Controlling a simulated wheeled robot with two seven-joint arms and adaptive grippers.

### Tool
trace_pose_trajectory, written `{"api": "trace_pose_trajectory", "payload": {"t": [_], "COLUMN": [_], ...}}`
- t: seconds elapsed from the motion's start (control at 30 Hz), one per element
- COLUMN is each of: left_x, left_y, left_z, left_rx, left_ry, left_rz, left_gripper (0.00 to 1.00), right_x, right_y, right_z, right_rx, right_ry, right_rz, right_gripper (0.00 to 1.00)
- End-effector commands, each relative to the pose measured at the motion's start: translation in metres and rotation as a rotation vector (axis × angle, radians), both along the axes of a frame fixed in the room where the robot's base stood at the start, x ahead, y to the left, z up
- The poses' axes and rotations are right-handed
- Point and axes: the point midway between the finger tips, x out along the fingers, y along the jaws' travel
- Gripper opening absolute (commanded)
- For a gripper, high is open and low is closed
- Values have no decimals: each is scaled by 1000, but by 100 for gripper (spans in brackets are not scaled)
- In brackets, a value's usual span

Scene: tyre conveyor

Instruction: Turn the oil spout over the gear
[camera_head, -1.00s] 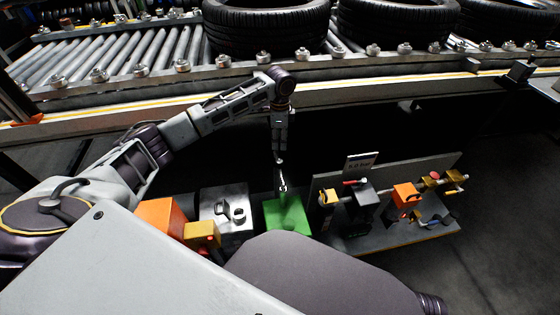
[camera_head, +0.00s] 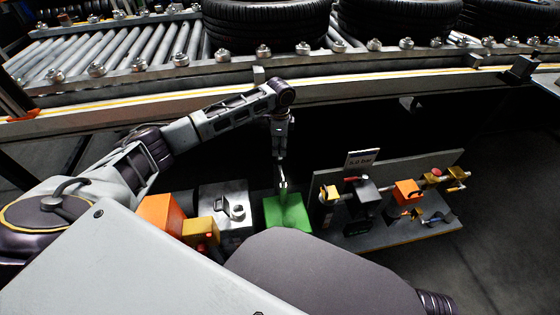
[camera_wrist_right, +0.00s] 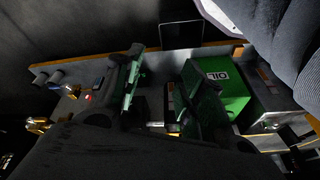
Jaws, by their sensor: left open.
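A green oil unit (camera_head: 288,213) stands in the row below the conveyor, with a thin pale spout (camera_head: 283,183) rising from it. In the right wrist view the green box (camera_wrist_right: 216,86) carries the word OIL. A grey metal box with round fittings (camera_head: 238,211) stands just left of it; I cannot tell whether these are the gear. My left gripper (camera_head: 281,156) points down, open, just above the spout; contact is unclear. My right gripper (camera_wrist_right: 165,103) shows as two dark, spread fingers beside the green box, with nothing visible between them. It is hidden in the head view.
An orange box (camera_head: 160,213) and a yellow block with a red button (camera_head: 203,233) stand left of the grey box. A panel with valves and coloured blocks (camera_head: 405,195) is on the right. The roller conveyor (camera_head: 130,52) with tyres (camera_head: 268,25) runs behind.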

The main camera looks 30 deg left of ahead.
Motion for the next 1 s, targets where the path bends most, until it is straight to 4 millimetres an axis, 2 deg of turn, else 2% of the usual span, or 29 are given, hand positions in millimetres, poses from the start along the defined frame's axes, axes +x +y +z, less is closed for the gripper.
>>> {"api": "trace_pose_trajectory", "payload": {"t": [0.03, 0.27, 0.37, 0.5, 0.7, 1.0], "left_x": [0, 0, 0, 0, 0, 0], "left_y": [0, 0, 0, 0, 0, 0], "left_z": [-9, -39, -52, -67, -79, -81], "left_rx": [0, 1, 1, 1, 1, 1], "left_ry": [1, 0, 2, 0, -1, -1], "left_rz": [0, 0, 0, 0, 0, 0], "left_gripper": [51, 51, 51, 51, 51, 51], "right_x": [0, 3, 5, 0, 5, 6], "right_y": [1, 4, 7, 11, 15, 15], "right_z": [2, 18, 11, -12, -19, -21], "right_rx": [3, 21, 36, 51, 70, 73], "right_ry": [-7, -47, -63, -61, -84, -87], "right_rz": [1, 7, 10, 10, 6, 4], "right_gripper": [40, 40, 40, 40, 40, 40]}}
